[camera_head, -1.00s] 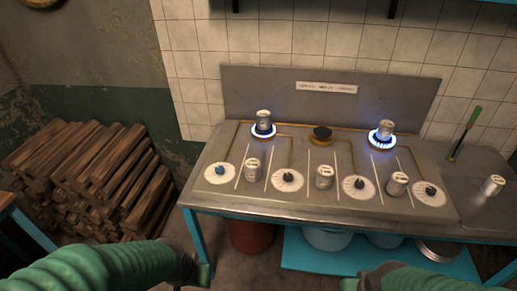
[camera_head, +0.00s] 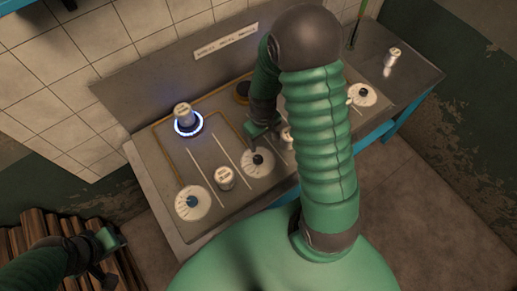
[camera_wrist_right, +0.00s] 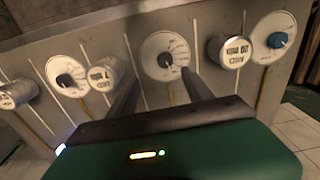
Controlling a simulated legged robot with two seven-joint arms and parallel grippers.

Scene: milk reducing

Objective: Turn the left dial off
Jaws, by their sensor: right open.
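The left dial (camera_head: 191,202) is a white disc with a blue knob at the left end of the sloped stove panel. It shows at the upper right of the right wrist view (camera_wrist_right: 278,40). My right gripper (camera_head: 251,141) is open and empty, just beyond the neighbouring black-knob dial (camera_head: 258,162). In the right wrist view its fingers (camera_wrist_right: 160,80) point toward that black knob (camera_wrist_right: 165,60), one on either side.
A can (camera_head: 225,178) stands between the left dial and the black-knob dial. My right arm hides part of the stove's right half. Another dial (camera_head: 362,95) and a can (camera_head: 393,57) lie beyond it. Stacked wood (camera_head: 35,232) is at lower left.

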